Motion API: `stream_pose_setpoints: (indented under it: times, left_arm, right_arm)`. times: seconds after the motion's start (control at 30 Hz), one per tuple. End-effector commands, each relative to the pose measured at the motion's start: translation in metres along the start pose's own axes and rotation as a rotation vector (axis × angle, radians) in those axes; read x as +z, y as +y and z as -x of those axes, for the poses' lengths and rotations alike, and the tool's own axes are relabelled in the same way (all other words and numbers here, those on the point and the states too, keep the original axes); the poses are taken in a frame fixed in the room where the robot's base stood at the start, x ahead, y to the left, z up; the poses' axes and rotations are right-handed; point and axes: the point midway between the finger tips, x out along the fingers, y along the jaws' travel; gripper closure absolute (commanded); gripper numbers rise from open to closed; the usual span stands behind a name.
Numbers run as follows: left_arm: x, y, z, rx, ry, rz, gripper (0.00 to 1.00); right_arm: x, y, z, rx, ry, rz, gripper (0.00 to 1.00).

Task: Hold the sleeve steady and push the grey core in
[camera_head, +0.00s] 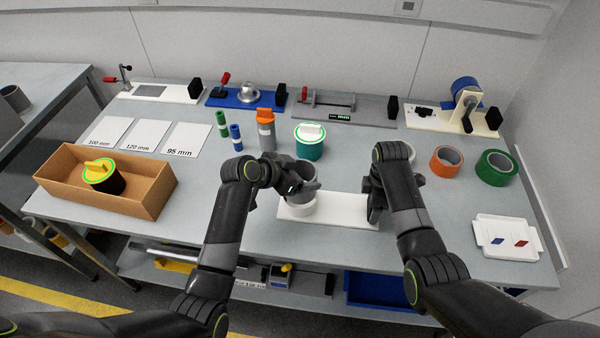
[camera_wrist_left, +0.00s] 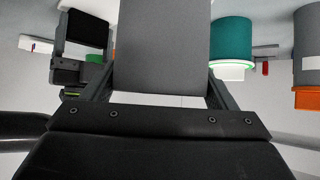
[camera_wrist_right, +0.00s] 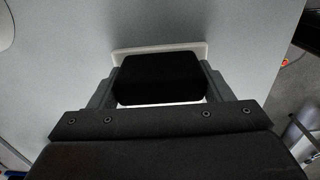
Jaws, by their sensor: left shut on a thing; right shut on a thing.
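The white sleeve (camera_head: 301,208) stands upright at the left end of a white base plate (camera_head: 340,212). The grey core (camera_head: 304,186) is right above the sleeve; it also fills the middle of the left wrist view (camera_wrist_left: 162,45). My left gripper (camera_head: 296,183) is shut on the core. I cannot tell whether its lower end is inside the sleeve. My right gripper (camera_head: 374,205) is shut on a black block (camera_wrist_right: 160,78) at the right end of the base plate. In the head view my right gripper mostly hides that block.
A teal can (camera_head: 309,148) and a grey bottle with orange cap (camera_head: 266,135) stand behind the left gripper. An orange roll (camera_head: 446,160), a green roll (camera_head: 496,168) and a white tray (camera_head: 507,222) are at right. A cardboard box (camera_head: 148,199) is at left.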

Motion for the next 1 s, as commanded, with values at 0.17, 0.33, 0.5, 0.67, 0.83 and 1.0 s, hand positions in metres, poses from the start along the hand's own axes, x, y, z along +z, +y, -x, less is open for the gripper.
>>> stream_pose_setpoints:
  times: [0.17, 0.33, 0.5, 0.67, 0.83, 1.0]
  left_arm:
    - [0.000, 0.000, 0.000, 0.000, 0.001, 0.000, 0.50]
    - [0.002, 0.000, -0.002, 0.000, 0.001, 0.000, 0.50]
    - [0.005, 0.000, -0.004, 0.000, 0.001, 0.000, 0.50]
    - [0.009, 0.000, -0.007, 0.001, 0.000, 0.001, 0.50]
    - [0.012, 0.000, -0.009, 0.000, 0.001, 0.000, 0.50]
    - [0.015, 0.000, -0.012, 0.001, 0.001, 0.000, 0.50]
  right_arm:
    - [0.000, -0.001, -0.001, -0.002, 0.000, -0.001, 0.59]
    - [0.000, -0.001, -0.001, -0.002, 0.000, -0.001, 0.59]
    - [0.000, -0.001, -0.001, -0.002, 0.000, -0.001, 0.59]
    - [0.000, -0.001, -0.001, -0.002, 0.000, -0.001, 0.59]
    - [0.000, -0.001, -0.001, -0.002, 0.000, -0.001, 0.59]
    - [0.000, -0.001, -0.001, -0.002, 0.000, -0.001, 0.59]
